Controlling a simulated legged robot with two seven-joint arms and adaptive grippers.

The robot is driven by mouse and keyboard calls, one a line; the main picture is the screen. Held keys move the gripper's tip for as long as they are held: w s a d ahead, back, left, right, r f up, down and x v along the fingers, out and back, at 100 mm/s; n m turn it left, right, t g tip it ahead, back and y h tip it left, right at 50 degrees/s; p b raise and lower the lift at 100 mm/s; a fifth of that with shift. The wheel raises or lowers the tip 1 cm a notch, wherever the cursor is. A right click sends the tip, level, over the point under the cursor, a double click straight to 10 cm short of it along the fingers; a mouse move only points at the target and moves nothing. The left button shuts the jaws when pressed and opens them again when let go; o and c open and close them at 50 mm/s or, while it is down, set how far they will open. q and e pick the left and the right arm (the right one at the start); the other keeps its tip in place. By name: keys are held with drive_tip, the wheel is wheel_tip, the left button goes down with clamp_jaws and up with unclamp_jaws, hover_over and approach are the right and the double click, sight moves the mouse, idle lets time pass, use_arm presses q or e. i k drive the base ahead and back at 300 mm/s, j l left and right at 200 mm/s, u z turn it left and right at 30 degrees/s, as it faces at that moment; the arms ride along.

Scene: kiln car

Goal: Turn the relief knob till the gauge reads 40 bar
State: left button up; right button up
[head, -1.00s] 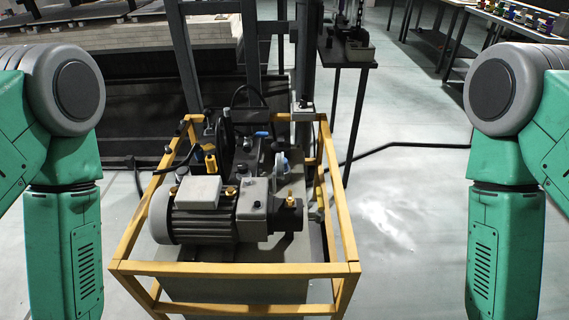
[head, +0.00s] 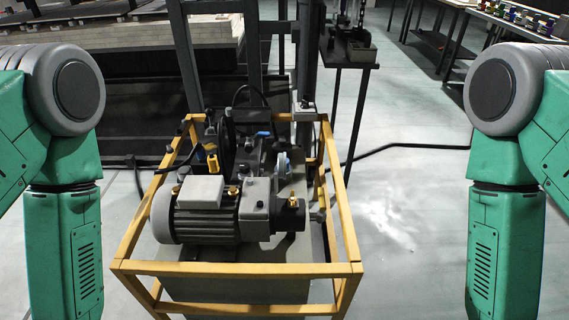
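A grey hydraulic power unit with a ribbed motor (head: 205,222) stands inside a yellow tube frame (head: 235,270) in the middle of the head view. A round pale-blue and white disc (head: 282,163), possibly the gauge, stands behind the pump block (head: 256,205). It is turned nearly edge-on, so no reading shows. A brass fitting (head: 292,203) and a small dark knob-like part (head: 317,216) sit at the block's right. I cannot tell which part is the relief knob. My two green arms hang at the left and right edges. Both grippers are out of view below.
The yellow frame's top rails surround the unit. Dark uprights (head: 305,75) rise behind it. A small dark stand (head: 348,55) is at the back, and a table with coloured items (head: 520,18) is at the upper right. A black hose (head: 400,146) crosses the otherwise clear floor at right.

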sight(244, 168)
drive_tip(key=k+j+z, duration=0.2)
drive_tip(key=z, duration=0.15)
drive_tip(key=k+j+z, duration=0.2)
drive_tip(key=z, duration=0.15)
drive_tip(key=k+j+z, duration=0.1)
drive_tip(key=k+z, duration=0.25)
drive_tip(key=i, duration=0.1)
